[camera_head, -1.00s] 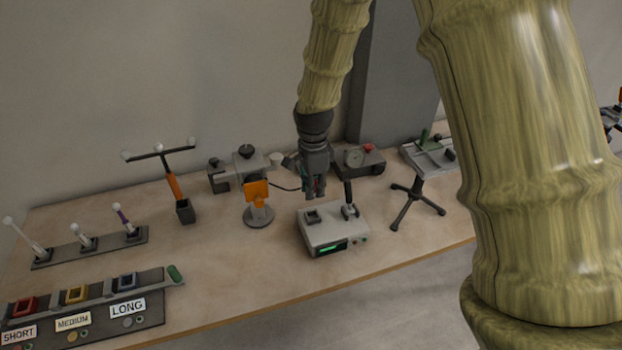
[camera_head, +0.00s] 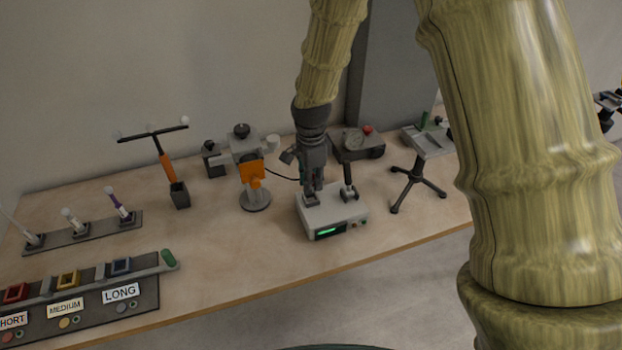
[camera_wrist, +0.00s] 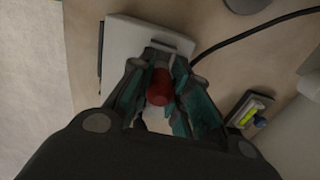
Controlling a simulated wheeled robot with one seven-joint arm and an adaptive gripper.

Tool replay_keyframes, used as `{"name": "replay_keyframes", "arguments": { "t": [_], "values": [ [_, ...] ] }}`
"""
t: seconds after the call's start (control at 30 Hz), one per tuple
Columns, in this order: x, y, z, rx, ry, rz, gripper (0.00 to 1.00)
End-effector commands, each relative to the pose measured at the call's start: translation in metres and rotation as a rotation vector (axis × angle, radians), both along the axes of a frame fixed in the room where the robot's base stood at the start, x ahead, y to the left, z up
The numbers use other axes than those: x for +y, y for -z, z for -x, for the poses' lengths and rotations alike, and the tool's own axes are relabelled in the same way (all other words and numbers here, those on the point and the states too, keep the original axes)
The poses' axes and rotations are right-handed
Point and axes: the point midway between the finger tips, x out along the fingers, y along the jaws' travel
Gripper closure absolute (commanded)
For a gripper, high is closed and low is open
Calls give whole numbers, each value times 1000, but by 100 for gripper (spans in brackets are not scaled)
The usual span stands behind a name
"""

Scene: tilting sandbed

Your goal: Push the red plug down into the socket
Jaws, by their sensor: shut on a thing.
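The red plug (camera_wrist: 160,88) shows in the wrist view between the two fingers of my gripper (camera_wrist: 160,96), which is shut on it. In the head view, my gripper (camera_head: 313,192) points down with its fingertips at the dark socket on the left of the top of the pale box (camera_head: 325,219). The fingers hide the plug there and cover most of the socket, so I cannot tell how deep the plug sits. The box also shows in the wrist view (camera_wrist: 138,38), behind the fingers.
A black upright lever (camera_head: 348,180) stands on the box, close to the right of my gripper. An orange-fronted stand (camera_head: 252,173) is to the left. A black cable (camera_wrist: 245,33) runs from the box. A tripod stand (camera_head: 417,185) is to the right.

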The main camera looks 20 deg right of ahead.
Motion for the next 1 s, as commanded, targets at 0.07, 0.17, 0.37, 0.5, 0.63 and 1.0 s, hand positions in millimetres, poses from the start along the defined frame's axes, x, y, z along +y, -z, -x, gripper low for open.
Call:
{"name": "replay_keyframes", "arguments": {
  "t": [0.07, 0.17, 0.37, 0.5, 0.63, 1.0],
  "values": [
    [0, 7, 0, 0, 0, -1, 100],
    [0, 12, 0, 0, 0, -1, 100],
    [0, 23, 0, 0, 0, -2, 100],
    [0, 28, 0, 0, 0, -1, 100],
    [0, 35, 0, -1, 0, 0, 100],
    [0, 46, 0, 0, 0, 0, 100]
  ]
}}
